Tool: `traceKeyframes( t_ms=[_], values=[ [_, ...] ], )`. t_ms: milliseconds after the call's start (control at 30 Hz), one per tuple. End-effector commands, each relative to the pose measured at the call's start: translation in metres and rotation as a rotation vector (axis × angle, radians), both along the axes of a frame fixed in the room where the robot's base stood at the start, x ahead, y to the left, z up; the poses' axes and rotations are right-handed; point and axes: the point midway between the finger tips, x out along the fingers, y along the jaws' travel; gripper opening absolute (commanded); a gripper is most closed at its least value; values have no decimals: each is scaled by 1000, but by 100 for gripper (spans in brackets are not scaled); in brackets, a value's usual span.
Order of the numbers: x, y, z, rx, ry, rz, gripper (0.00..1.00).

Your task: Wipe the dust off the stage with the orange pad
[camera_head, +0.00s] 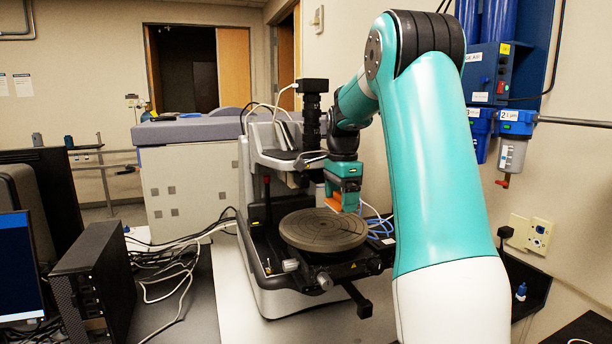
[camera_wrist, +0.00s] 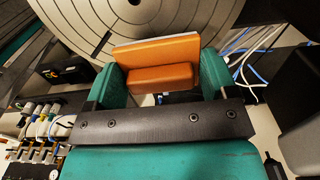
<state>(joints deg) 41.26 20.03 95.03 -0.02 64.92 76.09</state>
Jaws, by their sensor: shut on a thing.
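The round grey stage (camera_head: 322,232) of the profiler is in the middle of the head view, with rings and lines on its top. In the wrist view the stage (camera_wrist: 205,12) fills the upper part. My gripper (camera_head: 340,202) is over the stage's far right edge. It is shut on the orange pad (camera_head: 346,193). In the wrist view the orange pad (camera_wrist: 157,52) shows between the two fingers of my gripper (camera_wrist: 150,82). I cannot tell whether the pad touches the stage. No dust can be made out on the stage.
The profiler's column with a black camera (camera_head: 312,110) stands behind the stage, close to my gripper. Blue and white cables (camera_head: 379,226) lie right of the stage. A black computer case (camera_head: 95,275) and a monitor (camera_head: 18,268) stand at the left. Blue filters (camera_head: 515,125) hang on the right wall.

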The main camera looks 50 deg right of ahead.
Motion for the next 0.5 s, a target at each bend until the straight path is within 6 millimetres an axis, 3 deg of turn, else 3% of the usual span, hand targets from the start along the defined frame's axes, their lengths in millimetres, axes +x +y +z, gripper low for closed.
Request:
traceKeyframes(
  t_ms=[500],
  values=[
    [2,3,49,0,0,5,57]
  ],
)
